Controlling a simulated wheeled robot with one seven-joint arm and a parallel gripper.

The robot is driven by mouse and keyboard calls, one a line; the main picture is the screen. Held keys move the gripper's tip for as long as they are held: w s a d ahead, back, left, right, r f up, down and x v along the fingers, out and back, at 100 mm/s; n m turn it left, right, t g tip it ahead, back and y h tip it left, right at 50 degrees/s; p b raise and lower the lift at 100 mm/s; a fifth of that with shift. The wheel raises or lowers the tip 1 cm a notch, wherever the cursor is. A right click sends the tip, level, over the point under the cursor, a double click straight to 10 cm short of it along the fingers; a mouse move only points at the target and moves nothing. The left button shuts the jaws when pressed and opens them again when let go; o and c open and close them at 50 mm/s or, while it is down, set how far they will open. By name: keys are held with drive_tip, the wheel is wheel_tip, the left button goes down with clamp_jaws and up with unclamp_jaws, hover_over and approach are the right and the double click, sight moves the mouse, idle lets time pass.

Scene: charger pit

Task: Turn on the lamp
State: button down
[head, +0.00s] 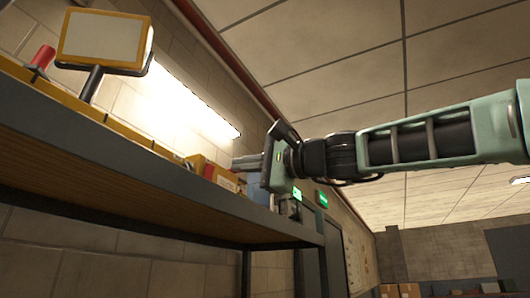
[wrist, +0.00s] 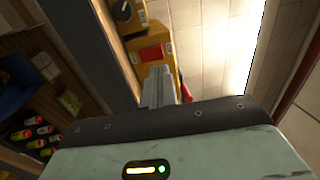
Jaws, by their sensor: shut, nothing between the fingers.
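A lamp with a yellow frame and a pale panel (head: 104,38) stands on a dark bracket at the upper left of the head view. Its panel looks cream; I cannot tell whether it is lit. My gripper (head: 240,164) is shut and empty at the far end of the shelf, close to a small yellow box (head: 222,178). In the wrist view the shut fingers (wrist: 158,86) point at a yellow unit with a red patch (wrist: 152,54) and a dark knob (wrist: 125,12). I cannot tell whether the fingertips touch it.
A shelf with a grey edge (head: 140,183) runs along the brick wall, under the yellow things. A red-handled object (head: 42,57) stands beside the lamp. A bright strip light (head: 190,98) glows on the wall. Coloured items (wrist: 35,135) lie lower left in the wrist view.

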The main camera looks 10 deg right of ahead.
sight(211, 167)
drive_tip(key=p+x, duration=0.2)
drive_tip(key=x, duration=0.2)
drive_tip(key=shift+w+a+r, duration=0.15)
drive_tip(key=shift+r, duration=0.05)
drive_tip(key=shift+w+a, duration=0.4)
drive_tip(key=shift+a, duration=0.1)
drive_tip(key=p, duration=0.2)
drive_tip(key=shift+w+a+r+p, duration=0.1)
drive_tip(key=shift+r+p, duration=0.2)
drive_tip(key=shift+r, duration=0.1)
drive_tip(key=shift+f+b, duration=0.35)
drive_tip(key=shift+f, duration=0.05)
